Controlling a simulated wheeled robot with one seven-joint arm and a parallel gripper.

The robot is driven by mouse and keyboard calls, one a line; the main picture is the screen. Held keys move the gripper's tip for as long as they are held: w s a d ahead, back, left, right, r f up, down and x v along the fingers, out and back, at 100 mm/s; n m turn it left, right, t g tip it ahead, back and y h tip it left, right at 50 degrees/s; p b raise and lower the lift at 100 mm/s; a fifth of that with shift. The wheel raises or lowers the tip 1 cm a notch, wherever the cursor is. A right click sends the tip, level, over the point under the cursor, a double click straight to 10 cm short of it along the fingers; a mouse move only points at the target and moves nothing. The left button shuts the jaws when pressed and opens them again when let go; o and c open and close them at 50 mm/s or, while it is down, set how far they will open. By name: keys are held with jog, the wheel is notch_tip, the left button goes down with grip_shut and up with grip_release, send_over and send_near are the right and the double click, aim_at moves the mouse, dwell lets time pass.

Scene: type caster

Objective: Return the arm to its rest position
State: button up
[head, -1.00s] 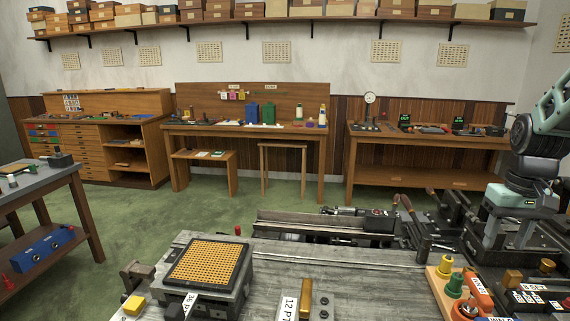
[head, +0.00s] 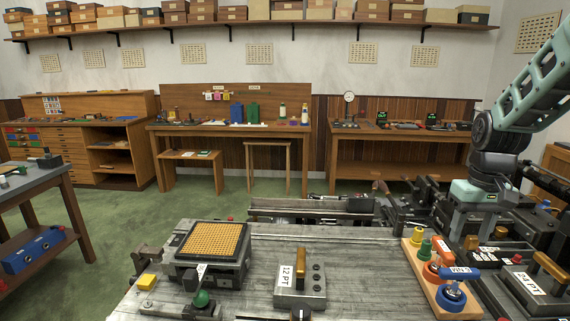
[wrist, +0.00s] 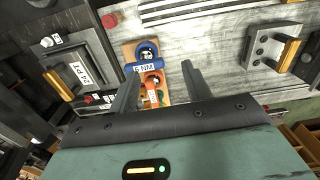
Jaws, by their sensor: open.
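My arm (head: 535,92) shows at the right of the head view, raised above the bench. Its gripper end is out of that view. In the wrist view my gripper (wrist: 158,82) has its two fingers apart, with nothing between them that it holds. Beyond the fingers, and apart from them as far as I can tell, is a wooden stand (wrist: 130,50) with coloured handled tools. The same stand (head: 440,296) is at the lower right of the head view.
Green floor (head: 120,215) lies open behind.

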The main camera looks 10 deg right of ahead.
jog(key=s+a+f+n+b, duration=0.1)
jog(key=s+a+n, duration=0.15)
jog(key=a, duration=0.85)
jog(key=s+a+n, duration=0.2)
jog(key=a+n, duration=0.1)
jog(key=a, duration=0.7)
jog(key=s+a+f+n, duration=0.1)
jog(key=s+a+n, duration=0.1)
jog(key=s+a, duration=0.3)
jog(key=s+a+f+n+b, duration=0.1)
jog(key=s+a+n, duration=0.1)
jog(key=s+a, duration=0.4)
jog(key=s, duration=0.4)
jog(key=shift+a+f+n, duration=0.25)
jog(key=shift+f+n, duration=0.1)
jog(key=shift+f, duration=0.05)
jog(key=shift+s, duration=0.1)
